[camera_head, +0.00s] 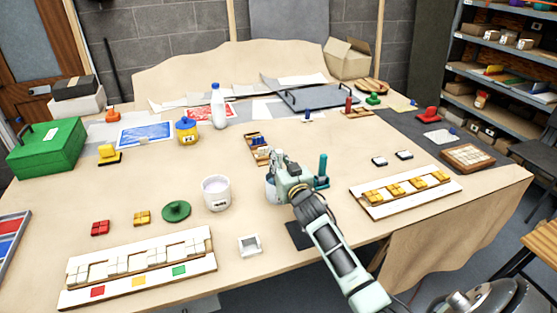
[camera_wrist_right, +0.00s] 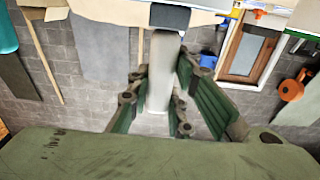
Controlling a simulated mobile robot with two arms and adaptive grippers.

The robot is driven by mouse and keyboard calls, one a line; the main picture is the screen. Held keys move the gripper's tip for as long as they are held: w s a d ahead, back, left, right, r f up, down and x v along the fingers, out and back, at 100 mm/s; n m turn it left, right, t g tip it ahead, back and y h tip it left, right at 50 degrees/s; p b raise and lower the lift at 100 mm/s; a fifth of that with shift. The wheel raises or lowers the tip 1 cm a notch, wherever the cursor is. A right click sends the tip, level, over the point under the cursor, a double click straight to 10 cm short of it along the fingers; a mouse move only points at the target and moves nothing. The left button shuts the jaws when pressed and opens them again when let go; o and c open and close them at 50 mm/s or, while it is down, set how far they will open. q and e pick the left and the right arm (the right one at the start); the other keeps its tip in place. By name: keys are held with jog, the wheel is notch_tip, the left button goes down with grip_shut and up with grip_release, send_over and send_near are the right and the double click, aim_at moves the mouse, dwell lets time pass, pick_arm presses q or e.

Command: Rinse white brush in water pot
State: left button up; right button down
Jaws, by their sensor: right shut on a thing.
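My right gripper (camera_head: 277,160) is shut on a pale, cylindrical handle, seen in the right wrist view, which I take to be the white brush (camera_wrist_right: 160,75). A dark section sits at the handle's far end. In the head view the gripper mostly hides the brush. A pale pot (camera_head: 271,190) with a bluish tint, probably the water pot, stands just below and behind the gripper, partly covered by it. I cannot tell whether the brush is inside it. A white pot (camera_head: 216,195) with pale contents stands to its left. My left gripper is not in view.
A teal upright tool (camera_head: 321,172) stands close right of my right gripper. A small brown tray (camera_head: 257,150) lies behind it. A panel with yellow tiles (camera_head: 407,190) is at right, a pale-tiled panel (camera_head: 139,262) at front left. A white square frame (camera_head: 249,245) lies in front.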

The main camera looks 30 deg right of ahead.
jog(key=shift+f, duration=0.1)
notch_tip(320, 180, up, 7)
jog(key=p, duration=0.6)
jog(key=shift+p, duration=0.3)
dwell(0.6)
